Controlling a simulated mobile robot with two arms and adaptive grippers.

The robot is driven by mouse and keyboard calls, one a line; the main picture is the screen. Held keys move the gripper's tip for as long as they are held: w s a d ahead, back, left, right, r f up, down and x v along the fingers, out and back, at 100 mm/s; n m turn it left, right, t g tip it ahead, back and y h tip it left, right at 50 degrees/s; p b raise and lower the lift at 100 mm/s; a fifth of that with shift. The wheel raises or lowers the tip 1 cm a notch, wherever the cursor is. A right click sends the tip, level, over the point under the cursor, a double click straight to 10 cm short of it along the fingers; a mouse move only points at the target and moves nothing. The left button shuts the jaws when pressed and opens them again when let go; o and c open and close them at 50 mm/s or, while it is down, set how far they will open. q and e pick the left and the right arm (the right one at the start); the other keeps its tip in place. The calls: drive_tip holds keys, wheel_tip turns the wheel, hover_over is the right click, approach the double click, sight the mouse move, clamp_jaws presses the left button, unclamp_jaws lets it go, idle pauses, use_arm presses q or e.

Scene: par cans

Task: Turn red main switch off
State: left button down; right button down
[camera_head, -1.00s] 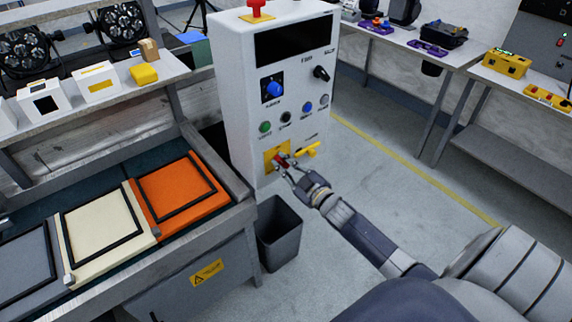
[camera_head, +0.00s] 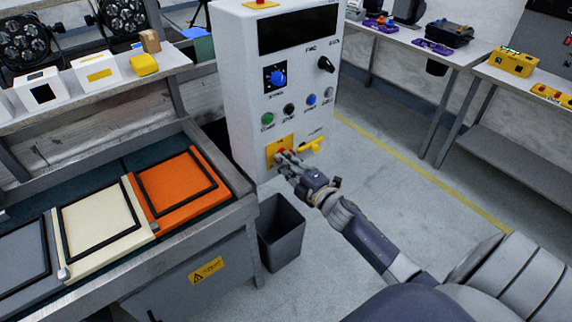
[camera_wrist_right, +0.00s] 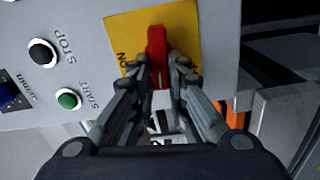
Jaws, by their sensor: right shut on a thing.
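The red main switch (camera_wrist_right: 157,48) is a red handle on a yellow plate (camera_wrist_right: 190,22) low on the white control cabinet's front. In the head view the yellow plate (camera_head: 272,154) shows, with the switch (camera_head: 281,151) mostly covered by my gripper. My right gripper (camera_head: 284,158) is at the switch. In the right wrist view its two fingers (camera_wrist_right: 162,76) are closed on either side of the red handle, and the letters "ON" show to the handle's left. My left gripper is not in view.
The white cabinet (camera_head: 240,100) carries a blue knob (camera_head: 277,76), a black knob (camera_head: 326,64), several buttons and a yellow handle (camera_head: 312,146) right of my gripper. A grey bin (camera_head: 281,235) stands below. A workbench with coloured panels is at left.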

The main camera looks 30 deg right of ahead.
drive_tip(key=shift+f+n, duration=0.15)
drive_tip(key=shift+n, duration=0.55)
drive_tip(key=c, duration=1.6)
unclamp_jaws()
drive_tip(key=shift+o, duration=0.2)
drive_tip(key=shift+s, duration=0.15)
drive_tip(key=s, duration=1.1)
drive_tip(key=shift+s+d, duration=0.4)
